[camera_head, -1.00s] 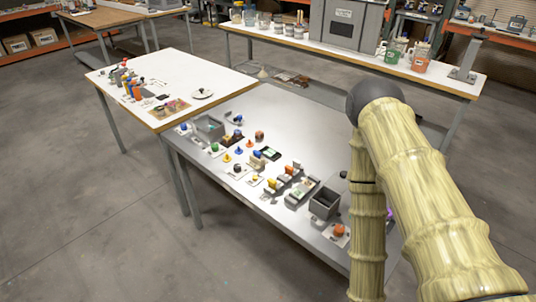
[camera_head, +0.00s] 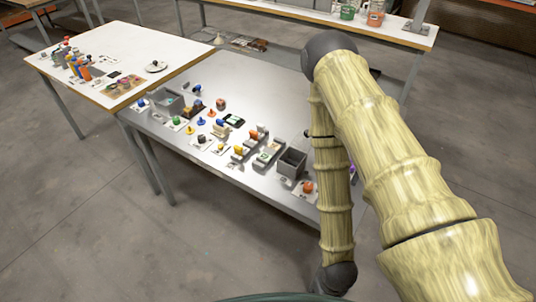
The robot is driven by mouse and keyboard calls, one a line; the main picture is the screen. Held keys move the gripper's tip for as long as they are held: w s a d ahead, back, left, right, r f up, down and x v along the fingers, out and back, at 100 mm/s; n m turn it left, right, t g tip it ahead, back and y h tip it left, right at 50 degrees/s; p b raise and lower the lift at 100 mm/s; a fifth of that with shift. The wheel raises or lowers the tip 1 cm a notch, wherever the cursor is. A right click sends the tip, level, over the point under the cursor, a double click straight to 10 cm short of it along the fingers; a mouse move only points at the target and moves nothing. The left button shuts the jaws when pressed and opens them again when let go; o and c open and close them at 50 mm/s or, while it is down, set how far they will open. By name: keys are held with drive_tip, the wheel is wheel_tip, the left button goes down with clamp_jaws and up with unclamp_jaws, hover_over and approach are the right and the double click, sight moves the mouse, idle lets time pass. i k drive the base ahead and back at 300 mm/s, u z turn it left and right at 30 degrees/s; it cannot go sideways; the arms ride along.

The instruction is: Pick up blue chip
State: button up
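Several small blue items stand on the grey metal table (camera_head: 262,88). A blue knob-like piece (camera_head: 197,87) is near the back left of the group, and a blue piece (camera_head: 140,103) sits on a pale card at the left edge. A blue pawn-like piece (camera_head: 201,121) and another blue piece (camera_head: 220,122) are nearer the middle. They are too small to tell which is the blue chip. My arm bends down on the right, ending in view at a dark joint low in the picture. My gripper is out of view.
An open grey bin (camera_head: 291,163) stands near the front right, with an orange piece (camera_head: 308,187) beside it. Another grey bin (camera_head: 168,101) is at the left. A white table (camera_head: 120,57) with colored pieces adjoins. The grey table's back is clear.

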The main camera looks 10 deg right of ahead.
sight(219, 122)
drive_tip(key=k, duration=0.6)
drive_tip(key=u, duration=0.5)
drive_tip(key=i, duration=1.1)
drive_tip(key=z, duration=0.25)
